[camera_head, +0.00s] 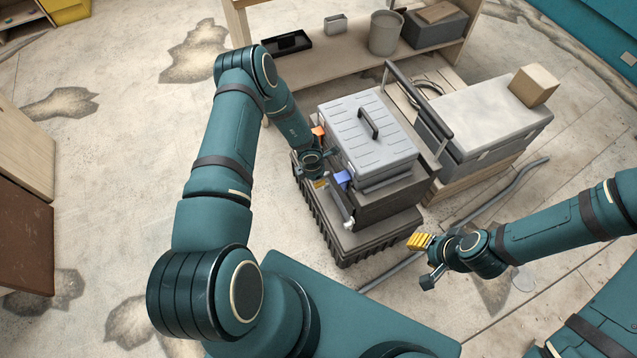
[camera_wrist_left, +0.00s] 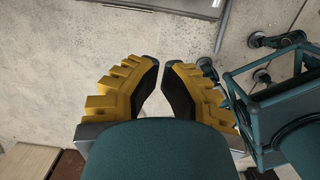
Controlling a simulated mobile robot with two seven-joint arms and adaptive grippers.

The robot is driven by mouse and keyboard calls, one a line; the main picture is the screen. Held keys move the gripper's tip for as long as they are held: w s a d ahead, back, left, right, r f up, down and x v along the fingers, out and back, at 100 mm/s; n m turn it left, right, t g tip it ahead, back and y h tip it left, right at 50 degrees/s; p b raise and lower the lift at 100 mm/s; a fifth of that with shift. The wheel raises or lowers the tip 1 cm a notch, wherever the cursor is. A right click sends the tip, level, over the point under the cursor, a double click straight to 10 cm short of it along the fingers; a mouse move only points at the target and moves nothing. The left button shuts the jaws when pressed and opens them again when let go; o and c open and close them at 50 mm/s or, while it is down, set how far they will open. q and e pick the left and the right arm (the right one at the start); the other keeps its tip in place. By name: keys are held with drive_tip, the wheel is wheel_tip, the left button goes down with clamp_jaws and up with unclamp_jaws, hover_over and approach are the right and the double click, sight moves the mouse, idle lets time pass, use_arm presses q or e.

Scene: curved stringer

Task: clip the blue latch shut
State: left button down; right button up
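The grey case (camera_head: 368,138) with a dark top handle sits on dark stacked boxes. The blue latch (camera_head: 343,179) is on its near left side, sticking out from the wall; whether it is fastened is too small to tell. An orange latch (camera_head: 318,131) is farther back on that side. My left gripper (camera_head: 321,183) is beside the case, just left of the blue latch, apparently apart from it. In the left wrist view its yellow fingers (camera_wrist_left: 161,66) have a narrow empty gap between the tips; no latch shows there. My right gripper (camera_head: 418,241) is right of the stack, clear of the case, its finger gap unclear.
A dark bar handle (camera_head: 420,98) rises behind the case. A pale-topped chest (camera_head: 485,112) with a cardboard box (camera_head: 534,86) stands right. A wooden bench (camera_head: 330,62) with a bucket (camera_head: 385,32) is behind. A grey hose (camera_head: 500,195) lies on the floor. Floor left is clear.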

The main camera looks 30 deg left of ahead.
use_arm(q)
wheel_tip(320, 180, up, 6)
drive_tip(key=w+d, duration=0.1)
drive_tip(key=w, duration=0.1)
drive_tip(key=shift+d+r+p, duration=0.2)
drive_tip(key=shift+p, duration=0.2)
use_arm(e)
drive_tip(key=shift+w+r, duration=0.4)
drive_tip(key=shift+w, duration=0.05)
use_arm(q)
drive_tip(key=s+d+r+m+h+b, duration=0.1)
drive_tip(key=s+d+r+m, duration=0.4)
drive_tip(key=m, duration=0.8)
drive_tip(key=s+d+r+m+h, duration=0.2)
drive_tip(key=s+d+r+m, duration=0.4)
drive_tip(key=s+d+m, duration=0.4)
drive_tip(key=s+m, duration=0.2)
drive_tip(key=m, duration=0.1)
drive_tip(key=shift+r+m+t+b, duration=0.25)
drive_tip(key=shift+m+t+b, duration=0.05)
drive_tip(key=shift+t+b, duration=0.1)
use_arm(e)
drive_tip(key=shift+s+f, duration=0.3)
drive_tip(key=shift+f, duration=0.55)
